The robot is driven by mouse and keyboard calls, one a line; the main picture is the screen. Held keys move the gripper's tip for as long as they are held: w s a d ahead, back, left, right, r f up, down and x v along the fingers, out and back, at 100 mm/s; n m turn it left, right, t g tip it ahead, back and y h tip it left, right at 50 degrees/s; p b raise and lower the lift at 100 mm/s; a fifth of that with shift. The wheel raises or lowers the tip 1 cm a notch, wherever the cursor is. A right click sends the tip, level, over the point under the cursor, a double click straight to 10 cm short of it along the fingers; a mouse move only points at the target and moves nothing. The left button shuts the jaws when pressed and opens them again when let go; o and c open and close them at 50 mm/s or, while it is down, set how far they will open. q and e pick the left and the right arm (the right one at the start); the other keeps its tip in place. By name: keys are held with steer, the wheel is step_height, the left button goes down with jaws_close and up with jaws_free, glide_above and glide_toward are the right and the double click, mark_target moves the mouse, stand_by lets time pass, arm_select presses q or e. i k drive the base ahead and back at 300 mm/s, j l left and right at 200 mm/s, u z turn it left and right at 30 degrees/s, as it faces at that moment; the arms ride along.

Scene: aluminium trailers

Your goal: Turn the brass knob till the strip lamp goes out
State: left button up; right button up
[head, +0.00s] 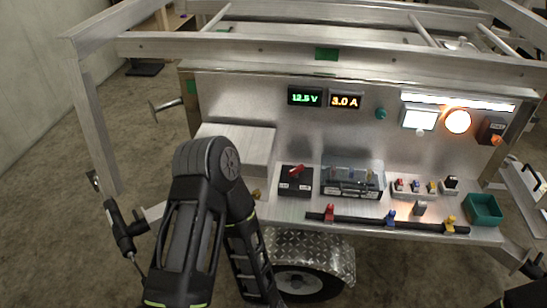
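The strip lamp (458,102) is a long bar at the upper right of the metal panel, and it glows white. A small brass-coloured piece (256,194) shows at the left end of the panel's shelf, just right of my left arm. It is mostly hidden or too small for me to tell whether it is the brass knob. No other brass knob is clear. My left arm covers the left part of the shelf and bends back down; its gripper is not visible. Only a bit of my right arm shows at the lower right corner, without its gripper.
The panel carries green (305,97) and amber (345,100) readouts, a lit square lamp (419,118) and a lit round lamp (457,121). Frame rails (330,51) cross above.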

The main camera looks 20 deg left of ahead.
mark_target(255, 194)
steer(key=i+l, duration=0.4)
steer(key=l, duration=0.25)
steer(key=u, duration=1.55)
steer(key=i, duration=0.6)
steer(key=k, duration=1.25)
